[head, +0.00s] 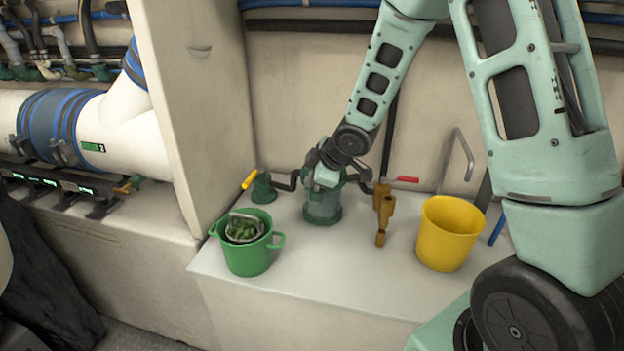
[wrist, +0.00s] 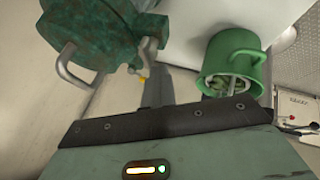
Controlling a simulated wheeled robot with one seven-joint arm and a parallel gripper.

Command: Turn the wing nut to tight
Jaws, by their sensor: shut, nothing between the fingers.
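The dark green strainer (head: 322,208) stands on the white ledge in the head view, between a yellow-handled valve and a red-handled valve. Its rounded green body fills the upper left of the wrist view (wrist: 90,30), with a bent pale metal loop (wrist: 73,68) at its edge. I cannot tell whether that loop is part of the wing nut. My gripper (head: 322,178) is at the strainer's top and hides much of it in the head view. In the wrist view its fingers (wrist: 157,82) are together and empty, beside the strainer. I cannot make out the wing nut clearly.
A green bucket (head: 246,262) with a small basket of green matter (head: 242,230) stands left of the strainer. The yellow-handled valve (head: 262,188) is close behind it. The red-handled brass valve (head: 383,200) and a yellow bucket (head: 448,235) stand right. The ledge front is clear.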

